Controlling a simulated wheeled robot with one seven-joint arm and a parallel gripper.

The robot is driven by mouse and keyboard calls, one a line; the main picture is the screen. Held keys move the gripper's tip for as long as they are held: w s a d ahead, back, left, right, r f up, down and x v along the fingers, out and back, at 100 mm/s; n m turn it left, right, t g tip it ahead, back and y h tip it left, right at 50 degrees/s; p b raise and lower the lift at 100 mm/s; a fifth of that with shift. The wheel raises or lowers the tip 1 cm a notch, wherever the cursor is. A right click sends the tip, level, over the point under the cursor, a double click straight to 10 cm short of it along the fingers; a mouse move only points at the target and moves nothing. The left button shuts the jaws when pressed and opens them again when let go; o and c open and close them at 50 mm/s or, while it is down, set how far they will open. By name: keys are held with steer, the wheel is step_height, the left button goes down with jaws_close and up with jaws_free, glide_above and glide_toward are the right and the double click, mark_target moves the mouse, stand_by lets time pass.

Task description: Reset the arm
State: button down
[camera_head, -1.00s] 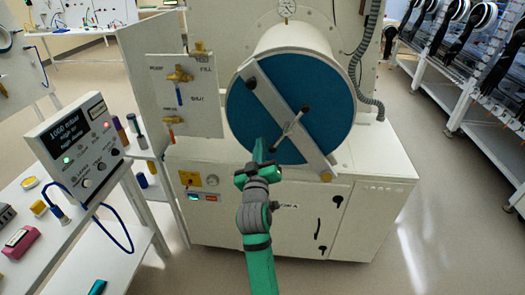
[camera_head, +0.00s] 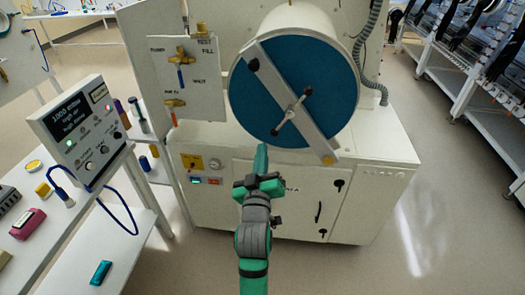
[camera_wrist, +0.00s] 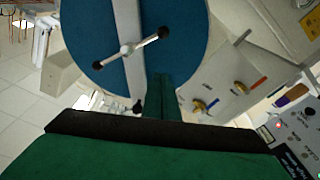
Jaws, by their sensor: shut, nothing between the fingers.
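My gripper (camera_head: 262,160) is green with a dark wrist. It points up at the lower edge of the round blue door (camera_head: 308,82) of the glovebox's white antechamber, in the middle of the head view. Its fingers are together with nothing between them. They look apart from the door's handle bar, though depth is hard to tell. In the wrist view the fingers (camera_wrist: 165,97) show in front of the blue door (camera_wrist: 190,32). A metal bar (camera_head: 290,100) with a small T-handle (camera_head: 291,113) crosses the door diagonally.
The valve panel (camera_head: 183,80) with brass valves is left of the door. A meter box (camera_head: 85,130) stands on the white table (camera_head: 75,240) at left, with a blue cable and small items. Shelving (camera_head: 465,75) stands at right. Open floor (camera_head: 420,220) lies between cabinet and shelves.

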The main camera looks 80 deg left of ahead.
stand_by(0.3)
steer(key=w+d+f+m+t+h, duration=0.5)
steer(key=w+d+f+m, duration=0.4)
steer(key=w+d, duration=0.45)
steer(key=w+d+f+m+t+h, duration=0.2)
steer(key=d+f+t, duration=0.15)
steer(key=d, duration=0.35)
steer(key=w+d+f+m+t+h, duration=0.1)
steer(key=d+f+m+t+h, duration=0.1)
steer(key=d+f, duration=0.45)
steer(key=s+d+f+m+h, duration=0.1)
steer(key=d+f+m+h, duration=0.1)
steer(key=d, duration=0.6)
steer(key=s+d+f+m+h, duration=0.1)
steer(key=d+m+h, duration=0.1)
steer(key=d, duration=0.5)
steer(key=s+d+m+h, duration=0.2)
steer(key=s+d, duration=0.3)
steer(key=d, duration=0.3)
steer(key=s+d+f+m+h, duration=0.1)
steer(key=s+d+h, duration=0.3)
steer(key=d, duration=0.4)
steer(key=shift+s+d+f+m, duration=0.2)
steer(key=shift+s+m, duration=0.2)
steer(key=shift+s, duration=0.45)
steer(key=shift+w+t, duration=0.1)
steer(key=shift+t, duration=0.15)
